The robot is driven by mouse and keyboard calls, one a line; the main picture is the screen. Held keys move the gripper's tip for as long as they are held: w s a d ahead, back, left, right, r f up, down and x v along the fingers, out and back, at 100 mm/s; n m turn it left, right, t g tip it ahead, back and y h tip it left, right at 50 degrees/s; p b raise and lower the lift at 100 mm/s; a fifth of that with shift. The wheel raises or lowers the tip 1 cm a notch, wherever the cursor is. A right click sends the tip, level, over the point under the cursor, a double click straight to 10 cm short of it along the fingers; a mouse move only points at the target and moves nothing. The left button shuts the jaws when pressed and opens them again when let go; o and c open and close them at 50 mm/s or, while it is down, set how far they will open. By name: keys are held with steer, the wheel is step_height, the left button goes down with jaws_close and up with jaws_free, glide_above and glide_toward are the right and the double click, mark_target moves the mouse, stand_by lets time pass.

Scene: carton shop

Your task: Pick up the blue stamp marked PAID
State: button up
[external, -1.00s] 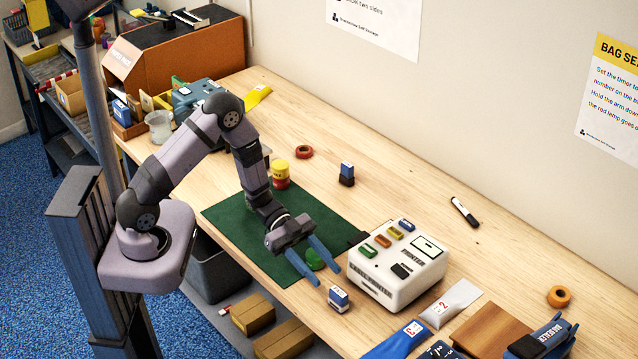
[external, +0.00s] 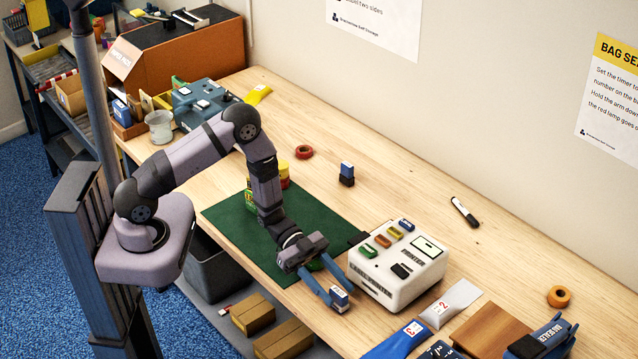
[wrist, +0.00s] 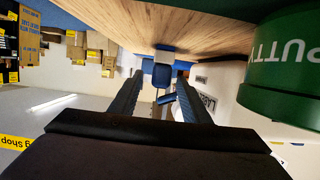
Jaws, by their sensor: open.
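A small blue and white stamp (external: 340,297) stands near the table's front edge, left of the white printer. Its marking is too small to read. My gripper (external: 338,294) is open and low, with its two blue fingers reaching to either side of the stamp. In the wrist view the blue stamp (wrist: 162,72) shows between the fingertips, with no clear grip on it.
A green tub lettered PUTTY (wrist: 290,75) is close beside my gripper, mostly hidden in the external view. The white printer (external: 395,270) stands just right. A green mat (external: 235,225) lies behind my gripper. The table's front edge is close.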

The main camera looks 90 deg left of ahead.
mark_target(338, 288)
steer(key=shift+x, duration=1)
jaws_close()
steer(key=shift+r, duration=0.2)
steer(key=shift+r+b, duration=0.95)
steer(key=shift+r, duration=3.9)
